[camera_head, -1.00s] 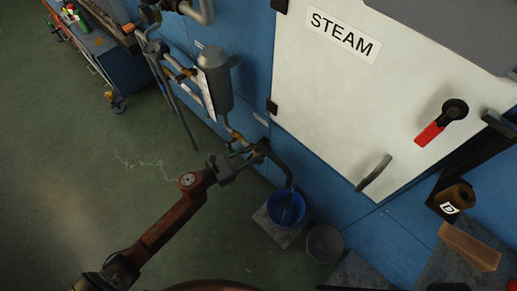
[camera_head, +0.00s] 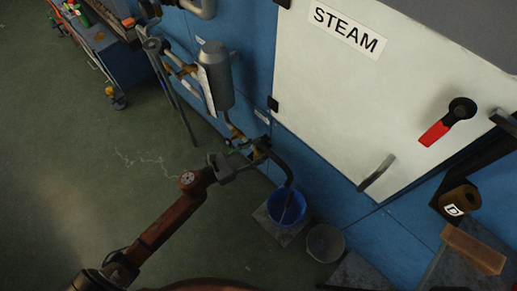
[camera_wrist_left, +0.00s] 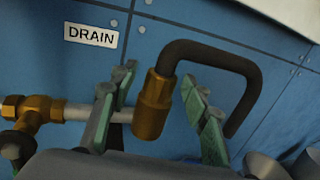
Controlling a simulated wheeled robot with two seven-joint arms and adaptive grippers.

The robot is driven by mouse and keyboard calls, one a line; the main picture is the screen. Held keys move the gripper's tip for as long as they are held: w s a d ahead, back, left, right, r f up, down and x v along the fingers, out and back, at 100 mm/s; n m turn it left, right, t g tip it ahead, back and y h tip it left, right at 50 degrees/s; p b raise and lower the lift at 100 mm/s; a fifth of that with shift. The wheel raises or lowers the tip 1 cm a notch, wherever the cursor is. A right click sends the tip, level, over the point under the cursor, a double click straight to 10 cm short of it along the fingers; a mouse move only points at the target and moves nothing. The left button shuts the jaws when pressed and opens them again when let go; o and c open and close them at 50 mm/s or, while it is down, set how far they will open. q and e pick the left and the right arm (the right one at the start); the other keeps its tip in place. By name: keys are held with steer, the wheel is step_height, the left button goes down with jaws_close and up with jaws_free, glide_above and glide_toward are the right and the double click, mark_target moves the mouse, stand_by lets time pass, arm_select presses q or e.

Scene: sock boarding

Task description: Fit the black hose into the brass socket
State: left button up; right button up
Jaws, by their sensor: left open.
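The brass socket (camera_wrist_left: 152,108) sits on the end of a pale pipe in the left wrist view. The black hose (camera_wrist_left: 215,53) has one end at the socket's mouth, and no gap shows there; how deep it sits I cannot tell. The hose bends over and down to the right. My left gripper (camera_wrist_left: 160,76) is open, its green-padded fingers apart on either side of the socket and hose end. In the head view my left gripper (camera_head: 243,158) is beside the pipework, and the hose (camera_head: 284,168) hangs toward a blue bucket. My right gripper is not in view.
The blue bucket (camera_head: 286,206) stands on a grey slab by the blue wall, with a grey bucket (camera_head: 325,243) beside it. A DRAIN label (camera_wrist_left: 91,35) is on the wall. A grey cylinder (camera_head: 215,75) hangs above the pipework.

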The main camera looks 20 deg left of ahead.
arm_select(q)
steer(key=v, duration=1.1)
steer(key=shift+s+a, duration=0.25)
steer(key=shift+s, duration=0.1)
